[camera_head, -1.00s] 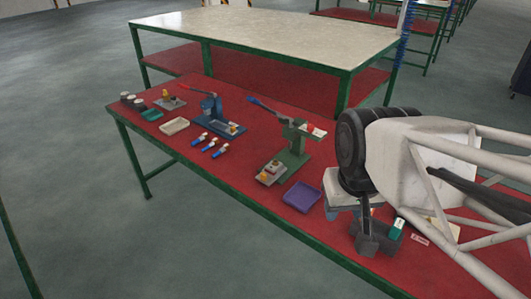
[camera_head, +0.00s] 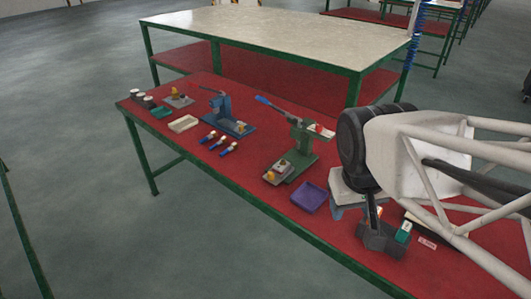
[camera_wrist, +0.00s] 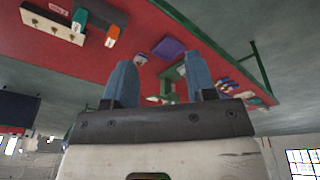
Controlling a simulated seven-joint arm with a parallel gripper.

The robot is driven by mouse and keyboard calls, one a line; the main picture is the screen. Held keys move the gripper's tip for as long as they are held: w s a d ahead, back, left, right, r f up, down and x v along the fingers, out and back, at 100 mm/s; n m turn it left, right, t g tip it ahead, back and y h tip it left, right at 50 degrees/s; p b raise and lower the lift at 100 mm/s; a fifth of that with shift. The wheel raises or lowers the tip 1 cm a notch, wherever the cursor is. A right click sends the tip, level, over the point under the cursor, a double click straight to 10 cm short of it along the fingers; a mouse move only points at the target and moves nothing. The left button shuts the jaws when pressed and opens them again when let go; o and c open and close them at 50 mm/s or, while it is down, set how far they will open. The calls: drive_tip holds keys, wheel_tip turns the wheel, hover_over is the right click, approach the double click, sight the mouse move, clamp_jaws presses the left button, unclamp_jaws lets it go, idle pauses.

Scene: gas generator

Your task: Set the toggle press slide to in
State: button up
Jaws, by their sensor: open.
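A green press (camera_head: 300,145) with a blue lever (camera_head: 268,103) stands on the red table. A blue press (camera_head: 225,110) stands farther left on a flat base. I cannot tell for sure which of them is the toggle press, nor where its slide sits. My gripper (camera_head: 383,238) is near the front right of the table, well right of both presses. In the wrist view its two blue-grey fingers (camera_wrist: 161,82) are apart with nothing between them; the green press (camera_wrist: 170,78) shows small beyond them.
A purple tray (camera_head: 309,197) lies between the green press and my gripper. Small teal and orange-marked items (camera_head: 403,232) stand close beside the gripper. Several blue-handled tools (camera_head: 219,141), a cream tray (camera_head: 183,123) and dark cups (camera_head: 148,101) are at the left. A pale-topped bench (camera_head: 280,35) stands behind.

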drive_tip(key=w+f+n+g+h, duration=0.1)
drive_tip(key=w+f+n+h, duration=0.5)
drive_tip(key=w, duration=0.5)
drive_tip(key=n+t+h, duration=0.3)
drive_tip(key=n+t, duration=0.5)
drive_tip(key=n, duration=1.2)
approach(271, 173)
drive_tip(key=shift+d+f, duration=0.2)
drive_tip(key=shift+w+d, duration=0.1)
drive_tip(key=shift+x, duration=3.8)
clamp_jaws()
